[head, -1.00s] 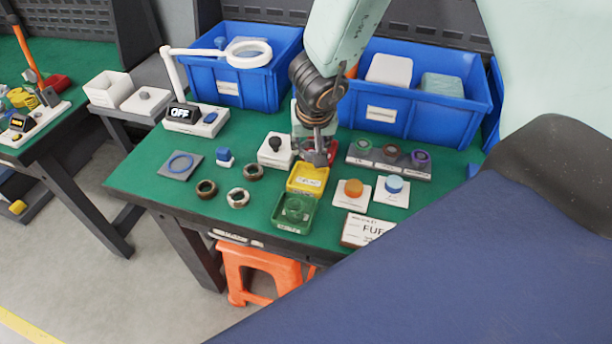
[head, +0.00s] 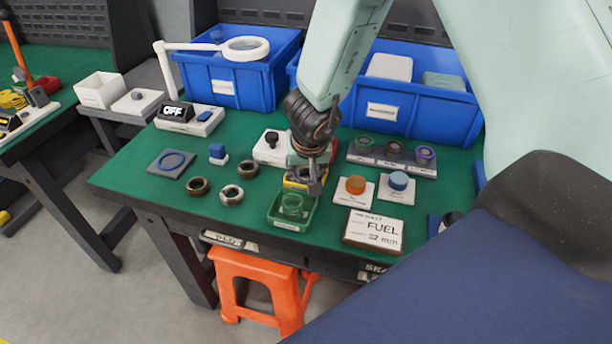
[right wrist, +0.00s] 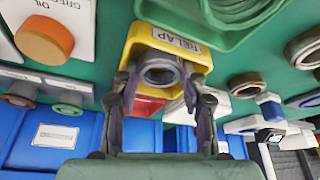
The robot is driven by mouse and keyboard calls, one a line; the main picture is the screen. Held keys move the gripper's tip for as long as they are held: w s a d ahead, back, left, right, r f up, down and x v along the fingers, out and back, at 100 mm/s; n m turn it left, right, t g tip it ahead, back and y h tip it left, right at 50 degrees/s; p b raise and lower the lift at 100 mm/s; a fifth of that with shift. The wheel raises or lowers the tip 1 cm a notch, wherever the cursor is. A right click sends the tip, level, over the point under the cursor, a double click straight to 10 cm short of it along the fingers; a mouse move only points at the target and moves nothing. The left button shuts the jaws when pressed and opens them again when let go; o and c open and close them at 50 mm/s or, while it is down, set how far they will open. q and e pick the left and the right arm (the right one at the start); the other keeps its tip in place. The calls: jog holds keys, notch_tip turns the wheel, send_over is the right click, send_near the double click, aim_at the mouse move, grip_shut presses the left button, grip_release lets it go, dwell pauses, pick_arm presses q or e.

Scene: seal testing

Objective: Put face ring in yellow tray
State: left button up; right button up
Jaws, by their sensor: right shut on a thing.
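My right gripper (head: 313,186) is over the yellow tray (head: 290,184) and hides most of it in the head view. In the right wrist view, the gripper (right wrist: 160,92) is shut on a dark grey face ring (right wrist: 158,75). The ring is at the inside of the yellow tray (right wrist: 135,38), below the tray's "RELAP" label. Whether the ring touches the tray floor cannot be told. My left gripper is not in view.
A green tray (head: 277,219) with a round part in it stands just in front. Several loose rings, including a brown one (head: 198,187), lie to the left. Blue bins (head: 420,119) stand behind.

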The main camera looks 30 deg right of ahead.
jog(key=shift+w+d+f, duration=0.1)
jog(key=shift+d, duration=0.25)
jog(key=shift+s+a+f, duration=0.1)
jog(key=shift+s+a, duration=0.1)
jog(key=shift+a, duration=0.05)
jog(key=o, duration=0.8)
jog(key=shift+o, duration=0.4)
jog(key=shift+w, duration=0.15)
jog(key=shift+d+f, duration=0.1)
jog(key=shift+d, duration=0.05)
